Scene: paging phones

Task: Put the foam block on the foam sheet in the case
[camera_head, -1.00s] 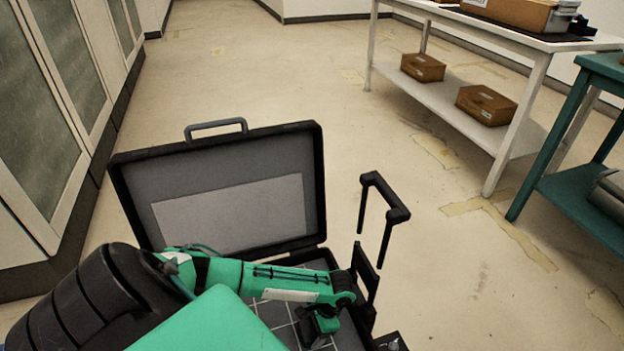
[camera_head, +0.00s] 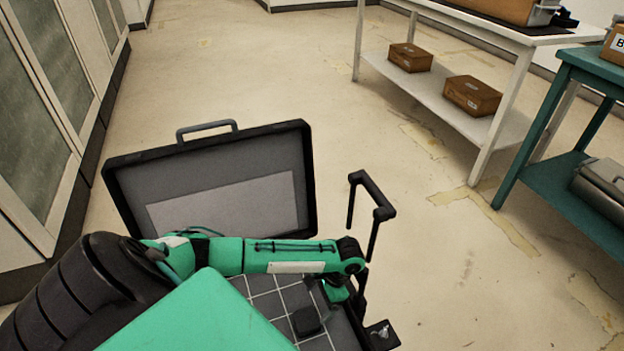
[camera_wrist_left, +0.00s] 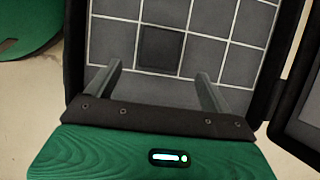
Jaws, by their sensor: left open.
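The open black case (camera_head: 309,190) stands on the floor, its lid upright at the back. A grey foam sheet (camera_head: 262,284) with a grid of pale lines lies inside it. The dark foam block (camera_head: 306,321) rests on the sheet. In the left wrist view the block (camera_wrist_left: 160,47) covers about one square of the sheet (camera_wrist_left: 205,57). My left gripper (camera_wrist_left: 161,84) is open, its fingers apart and empty, with the block beyond the tips. In the head view the left gripper (camera_head: 338,291) is partly hidden by its arm, up and right of the block. My right gripper is not in view.
A black pull handle (camera_head: 372,195) rises at the case's right side. A white table (camera_head: 462,33) with boxes on its lower shelf and a teal table (camera_head: 590,62) stand at right. Cabinets line the left. The floor between is clear.

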